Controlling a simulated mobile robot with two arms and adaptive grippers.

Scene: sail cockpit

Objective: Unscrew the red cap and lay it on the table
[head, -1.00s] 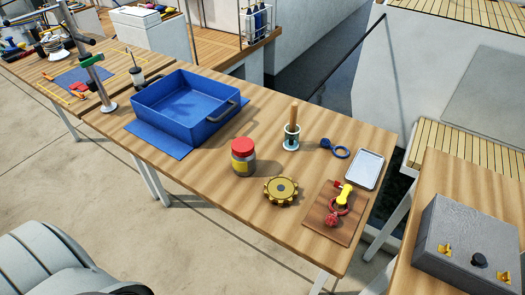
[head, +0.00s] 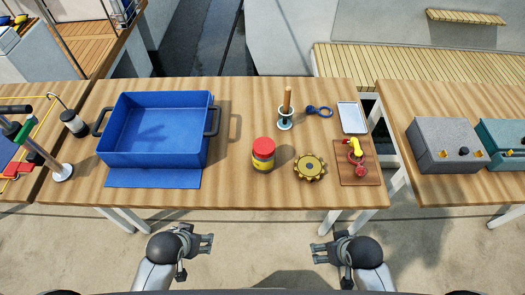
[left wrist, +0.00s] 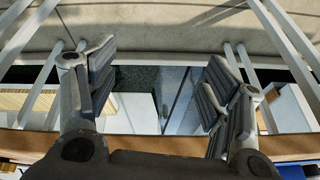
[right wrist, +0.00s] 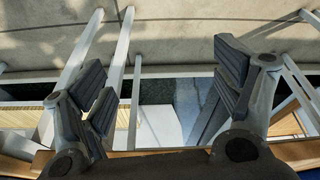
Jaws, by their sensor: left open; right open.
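The red cap (head: 263,147) sits on top of a jar (head: 263,163) with a yellow band, which stands upright on the wooden table (head: 235,190) near the middle. My left gripper (head: 211,243) is open and empty, short of the table's front edge and left of the jar. My right gripper (head: 313,247) is open and empty, short of the same edge and right of the jar. The left wrist view shows the left fingers (left wrist: 160,90) spread with nothing between them. The right wrist view shows the right fingers (right wrist: 165,95) spread and empty too.
A blue bin (head: 155,160) stands left of the jar. A brass gear (head: 310,167) lies close on its right. Behind are a wooden-handled tool in a holder (head: 285,123) and a blue ring tool (head: 320,111). A board with a shackle (head: 345,176) and a tray (head: 352,118) are farther right.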

